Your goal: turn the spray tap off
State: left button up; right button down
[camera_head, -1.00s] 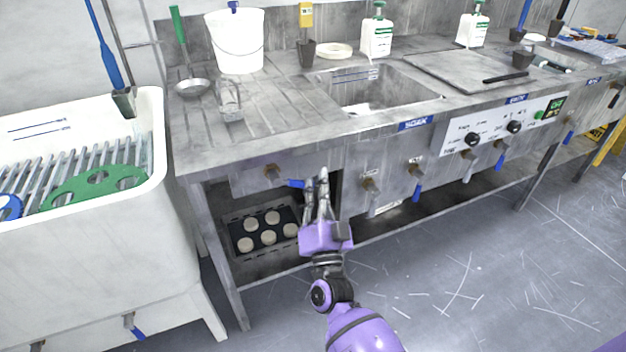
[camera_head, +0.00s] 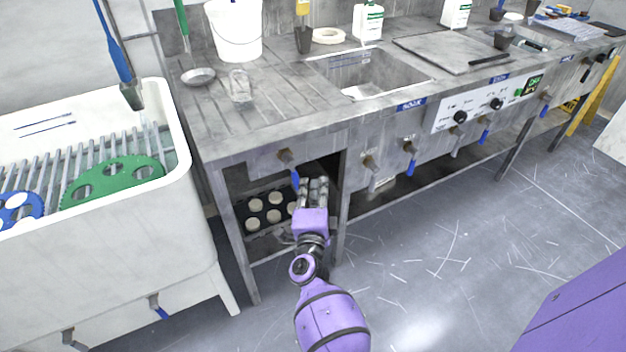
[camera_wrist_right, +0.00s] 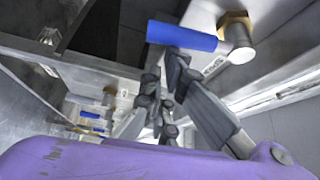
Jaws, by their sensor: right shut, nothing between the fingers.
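A tap (camera_head: 286,156) with a blue lever (camera_head: 295,175) sits on the left front panel of the steel bench. I take it for the spray tap, but no label on it is readable. Its lever hangs down. In the right wrist view the blue lever (camera_wrist_right: 182,36) lies just beyond my fingertips, beside its brass and steel fitting (camera_wrist_right: 237,40). My right gripper (camera_head: 318,184) is shut and empty, just right of the lever; contact cannot be told. A spray nozzle (camera_head: 132,96) hangs over the white sink, with faint pale streaks beside it. My left gripper is out of view.
Several more blue-levered taps (camera_head: 410,160) line the bench front to the right. A bench leg (camera_head: 342,215) stands close right of my gripper. A dark tray (camera_head: 252,222) of round discs lies on the shelf below. The white sink (camera_head: 190,225) stands left.

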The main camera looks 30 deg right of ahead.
jog(key=shift+a+f+p, duration=0.3)
jog(key=shift+a+f, duration=0.05)
jog(key=shift+a, duration=0.25)
dwell(0.5)
